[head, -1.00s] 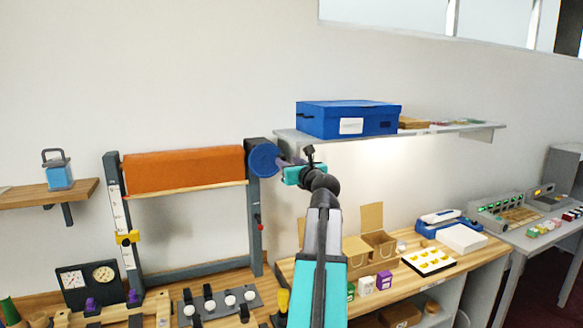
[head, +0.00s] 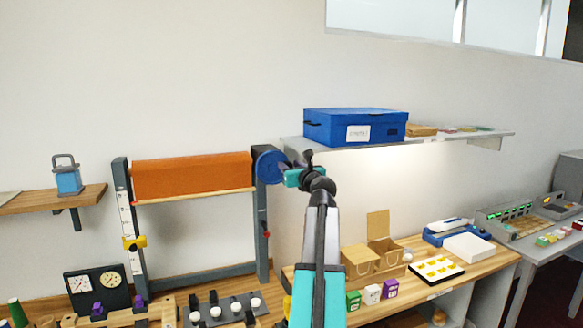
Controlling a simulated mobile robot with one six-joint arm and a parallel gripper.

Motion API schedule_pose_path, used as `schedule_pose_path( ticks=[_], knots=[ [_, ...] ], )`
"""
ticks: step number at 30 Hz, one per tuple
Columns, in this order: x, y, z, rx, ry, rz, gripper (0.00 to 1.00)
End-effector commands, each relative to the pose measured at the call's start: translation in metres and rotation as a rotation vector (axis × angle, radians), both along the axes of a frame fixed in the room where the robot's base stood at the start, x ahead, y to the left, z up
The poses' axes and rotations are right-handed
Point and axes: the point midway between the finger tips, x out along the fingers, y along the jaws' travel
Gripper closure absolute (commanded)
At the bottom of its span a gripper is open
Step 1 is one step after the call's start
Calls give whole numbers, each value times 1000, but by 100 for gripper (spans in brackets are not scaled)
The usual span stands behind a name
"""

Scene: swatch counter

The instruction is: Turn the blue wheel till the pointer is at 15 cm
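The blue wheel (head: 268,165) is at the upper right end of a grey frame that carries an orange roll (head: 192,176). A yellow pointer (head: 135,243) sits about halfway down the white scale (head: 126,215) on the frame's left post. The scale's figures are too small to read. My gripper (head: 286,171) is at the right side of the wheel, overlapping its right edge in the picture. The fingers are hidden or too small here, so I cannot tell whether they touch the wheel or are open or shut.
A blue box (head: 354,126) stands on a wall shelf (head: 465,140) just right of and above my gripper. Below are an open cardboard box (head: 360,262), small coloured boxes (head: 371,294) and dials (head: 97,290). The wall between the posts is clear.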

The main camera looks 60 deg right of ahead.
Motion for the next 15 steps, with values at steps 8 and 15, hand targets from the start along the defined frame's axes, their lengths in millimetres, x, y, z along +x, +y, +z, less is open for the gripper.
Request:
schedule_pose_path(
  ticks=[8, 15],
  knots=[
    [0, 0, 0, 0, 0, 0, 96],
    [0, 0, -8, 0, 0, 0, 96]
  ],
)
